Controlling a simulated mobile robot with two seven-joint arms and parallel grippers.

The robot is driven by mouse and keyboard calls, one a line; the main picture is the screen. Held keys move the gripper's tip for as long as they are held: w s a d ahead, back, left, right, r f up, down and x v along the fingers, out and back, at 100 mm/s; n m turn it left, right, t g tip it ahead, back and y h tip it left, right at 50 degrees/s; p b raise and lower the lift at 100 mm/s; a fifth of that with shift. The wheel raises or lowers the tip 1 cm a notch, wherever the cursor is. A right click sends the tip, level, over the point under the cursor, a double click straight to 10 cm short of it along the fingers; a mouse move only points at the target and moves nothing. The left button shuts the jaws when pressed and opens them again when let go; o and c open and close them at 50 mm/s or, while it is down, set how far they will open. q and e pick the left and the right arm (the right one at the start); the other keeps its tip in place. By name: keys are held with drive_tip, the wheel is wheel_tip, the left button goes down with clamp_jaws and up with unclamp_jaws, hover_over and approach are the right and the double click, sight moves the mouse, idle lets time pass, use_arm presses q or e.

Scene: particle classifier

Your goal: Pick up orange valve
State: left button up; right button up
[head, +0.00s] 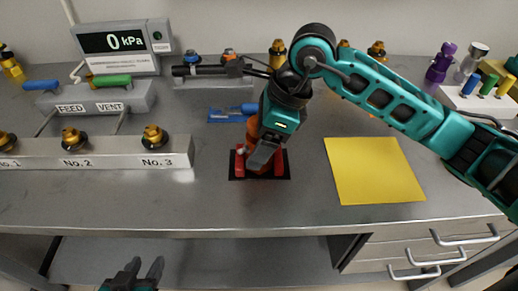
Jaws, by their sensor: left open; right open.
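An orange piece, which looks like the orange valve (252,130), shows beside and behind my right gripper (264,158). It stands at a red fixture (240,164) on a black square on the bench. My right gripper points down over it, its fingers in front of the orange piece and hiding much of it. The jaws are open; whether they touch or straddle the piece cannot be seen. My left gripper (145,266) is open and empty, low at the front left, below the bench edge.
A yellow mat (375,170) lies to the right of the fixture. A blue part (228,115) lies behind it. A metal manifold (100,162) with brass fittings and a FEED/VENT block (95,100) stand left. A pressure display (120,45) reads 0 kPa. The front bench strip is clear.

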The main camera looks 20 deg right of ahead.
drive_tip(key=shift+c, duration=0.4)
drive_tip(key=c, duration=1.3)
drive_tip(key=shift+r, duration=0.1)
clamp_jaws()
